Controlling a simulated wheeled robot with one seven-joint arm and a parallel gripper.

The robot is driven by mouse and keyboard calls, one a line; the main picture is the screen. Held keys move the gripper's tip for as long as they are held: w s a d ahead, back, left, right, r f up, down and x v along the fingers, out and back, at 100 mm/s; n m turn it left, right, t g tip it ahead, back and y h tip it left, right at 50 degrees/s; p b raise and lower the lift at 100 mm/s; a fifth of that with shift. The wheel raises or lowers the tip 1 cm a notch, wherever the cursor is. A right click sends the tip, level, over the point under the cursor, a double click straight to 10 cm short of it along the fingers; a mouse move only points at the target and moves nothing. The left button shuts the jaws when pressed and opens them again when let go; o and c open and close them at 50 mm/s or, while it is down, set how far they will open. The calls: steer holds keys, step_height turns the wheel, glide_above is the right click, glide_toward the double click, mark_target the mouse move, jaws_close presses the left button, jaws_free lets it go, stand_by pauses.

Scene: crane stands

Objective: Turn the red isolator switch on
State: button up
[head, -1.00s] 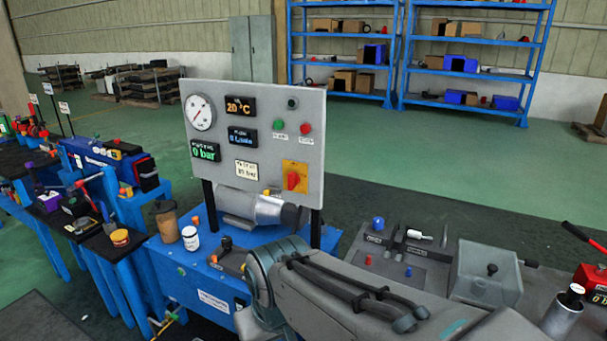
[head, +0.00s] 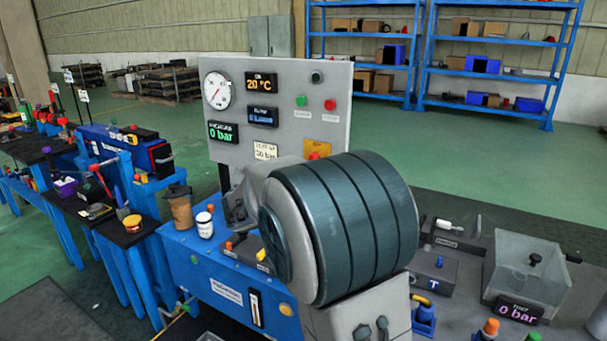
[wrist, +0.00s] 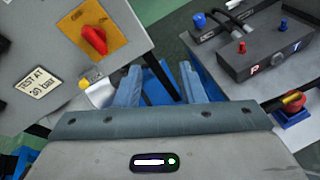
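The red isolator switch (wrist: 93,40) is a red knob on an orange plate on the grey panel. It shows clearly at the upper left of the wrist view. In the head view only the top of the knob (head: 314,155) shows, because my arm hides the rest. My gripper (wrist: 160,78) appears open and empty in the wrist view, its two blue-grey fingers apart. The switch is to the left of and beyond the fingers, with no contact visible. In the head view my gripper is hidden behind my arm.
The grey panel (head: 285,118) also carries a gauge (head: 217,90), displays, and green (head: 301,100) and red (head: 330,104) buttons. A clear box (head: 527,270) and a grey control block (wrist: 255,50) stand to the right. Jars stand on the blue bench (head: 195,265).

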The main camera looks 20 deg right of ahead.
steer(key=w+a+n+t+h+b, duration=0.1)
steer(key=w+a+n+t, duration=0.25)
steer(key=w+n, duration=0.35)
steer(key=w+r+x, duration=0.1)
steer(key=x, duration=1.3)
steer(key=shift+r+m+t+p, duration=0.35)
steer(key=shift+m+p, duration=0.05)
steer(key=shift+p, duration=0.05)
steer(key=shift+a, duration=0.1)
jaws_close()
